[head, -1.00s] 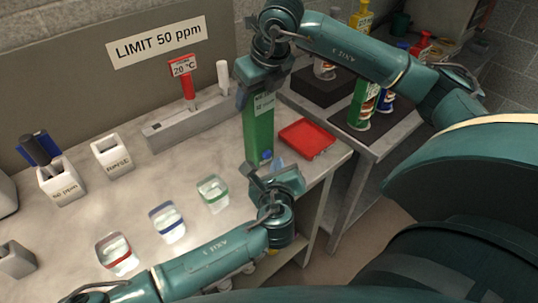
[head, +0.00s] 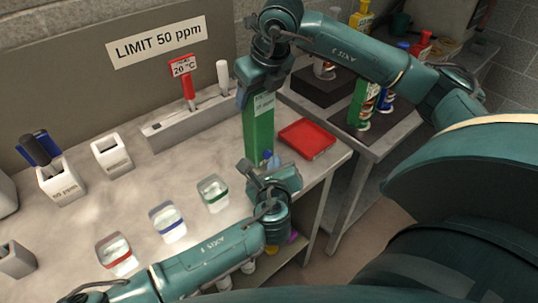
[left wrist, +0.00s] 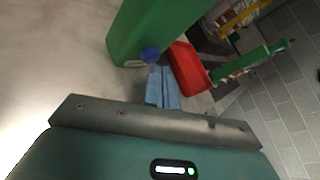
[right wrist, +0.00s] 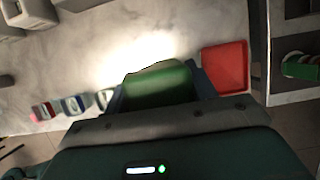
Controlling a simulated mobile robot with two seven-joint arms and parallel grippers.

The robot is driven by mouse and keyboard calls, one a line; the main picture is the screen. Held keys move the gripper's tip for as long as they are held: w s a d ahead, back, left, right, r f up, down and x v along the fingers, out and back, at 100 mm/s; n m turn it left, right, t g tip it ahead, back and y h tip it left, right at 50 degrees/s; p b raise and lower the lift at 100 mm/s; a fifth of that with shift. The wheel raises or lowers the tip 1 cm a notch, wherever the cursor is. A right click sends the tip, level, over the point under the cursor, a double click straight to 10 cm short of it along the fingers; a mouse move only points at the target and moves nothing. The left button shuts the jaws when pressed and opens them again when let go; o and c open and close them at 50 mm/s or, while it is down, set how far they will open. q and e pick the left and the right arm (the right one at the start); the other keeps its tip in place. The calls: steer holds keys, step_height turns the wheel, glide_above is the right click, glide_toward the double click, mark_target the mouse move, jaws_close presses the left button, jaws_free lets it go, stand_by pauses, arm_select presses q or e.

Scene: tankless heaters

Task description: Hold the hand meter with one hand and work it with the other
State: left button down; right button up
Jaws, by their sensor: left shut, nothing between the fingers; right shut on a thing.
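The hand meter is a tall green block (head: 259,132) with a pale label near its top. My right gripper (head: 257,92) is shut on its upper part and holds it upright over the counter. The right wrist view shows the green meter (right wrist: 158,86) between the two fingers. A round blue part (left wrist: 150,55) sits at the meter's lower end. My left gripper (head: 268,166) is shut and empty close to that end. In the left wrist view its blue fingertips (left wrist: 161,85) are just below the blue part; I cannot tell whether they touch.
A red tray (head: 307,139) lies right of the meter by the counter edge. Three beakers with green (head: 213,194), blue (head: 168,222) and red (head: 117,254) bands stand left of my left gripper. White holders and a grey rack (head: 190,123) stand behind. A side table holds bottles.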

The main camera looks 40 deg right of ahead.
arm_select(q)
steer(key=shift+w+a, duration=0.1)
steer(key=shift+w, duration=0.45)
stand_by(0.8)
steer(key=shift+s, duration=1)
steer(key=shift+s+d, duration=0.15)
steer(key=shift+s, duration=1.1)
steer(key=shift+s+d, duration=0.15)
steer(key=shift+s, duration=1.1)
arm_select(e)
steer(key=o, duration=1.5)
